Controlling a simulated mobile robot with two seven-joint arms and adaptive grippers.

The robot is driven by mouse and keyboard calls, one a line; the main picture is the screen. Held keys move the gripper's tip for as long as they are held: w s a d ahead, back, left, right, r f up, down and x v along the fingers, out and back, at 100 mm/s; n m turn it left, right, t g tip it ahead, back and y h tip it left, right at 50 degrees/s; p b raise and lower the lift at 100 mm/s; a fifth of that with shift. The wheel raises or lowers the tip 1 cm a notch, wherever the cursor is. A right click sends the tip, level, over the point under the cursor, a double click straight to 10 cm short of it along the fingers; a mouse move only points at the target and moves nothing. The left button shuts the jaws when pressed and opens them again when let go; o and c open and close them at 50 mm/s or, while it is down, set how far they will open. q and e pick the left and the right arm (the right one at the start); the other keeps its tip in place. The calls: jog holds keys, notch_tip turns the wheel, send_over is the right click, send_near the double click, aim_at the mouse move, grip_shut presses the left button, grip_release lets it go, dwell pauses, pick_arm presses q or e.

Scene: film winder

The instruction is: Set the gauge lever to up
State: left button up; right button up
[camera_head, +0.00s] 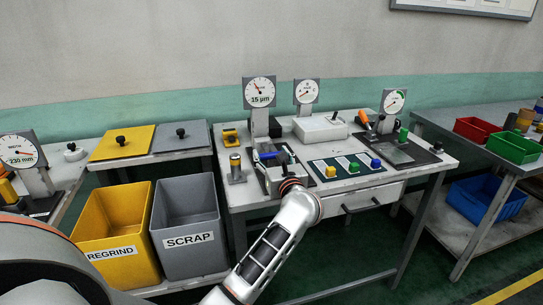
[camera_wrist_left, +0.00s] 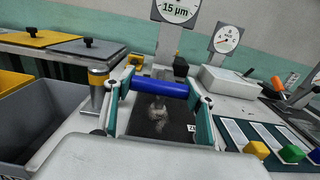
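The gauge with the "15 µm" dial (camera_head: 260,92) stands at the back of the middle bench; the dial's lower part shows in the left wrist view (camera_wrist_left: 176,8). A blue bar (camera_wrist_left: 160,88), perhaps the gauge lever's handle, lies crosswise in front of the gauge; it also shows in the head view (camera_head: 268,155). My left gripper (camera_head: 278,162) is over the bench in front of the gauge. In the left wrist view its teal fingers (camera_wrist_left: 161,92) are wide apart, with the bar spanning between their tips. Contact is unclear. My right gripper is not in view.
A metal cylinder (camera_head: 236,167) stands left of the gripper. A panel (camera_head: 346,166) with yellow, green and blue buttons lies to the right, and a white box (camera_head: 320,128) behind it. Yellow (camera_head: 117,235) and grey (camera_head: 186,228) bins stand at the left.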

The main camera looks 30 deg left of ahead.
pick_arm(q)
jog(key=c, duration=0.6)
jog(key=shift+a+r+p, duration=0.1)
jog(key=shift+r+p, duration=0.4)
jog(key=shift+p, duration=0.05)
jog(key=shift+c, duration=0.2)
jog(key=w+a+r+h+p, duration=0.1)
jog(key=w+a+r+p, duration=0.1)
jog(key=w+a+r, duration=0.1)
jog(key=w+a+r+g+h+p, duration=0.1)
jog(key=w+a+r+p, duration=0.2)
jog(key=a+r, duration=0.1)
jog(key=w+a+r+g+p, duration=0.1)
jog(key=w+a+r+p, duration=0.1)
jog(key=r, duration=0.3)
jog(key=shift+w+a+r+h+p, duration=0.3)
jog(key=shift+w+a+r+h, duration=0.15)
jog(key=shift+a, duration=0.25)
jog(key=shift+w+a+f+g+h, duration=0.1)
jog(key=shift+w+a+g+h, duration=0.3)
jog(key=shift+w+a, duration=0.25)
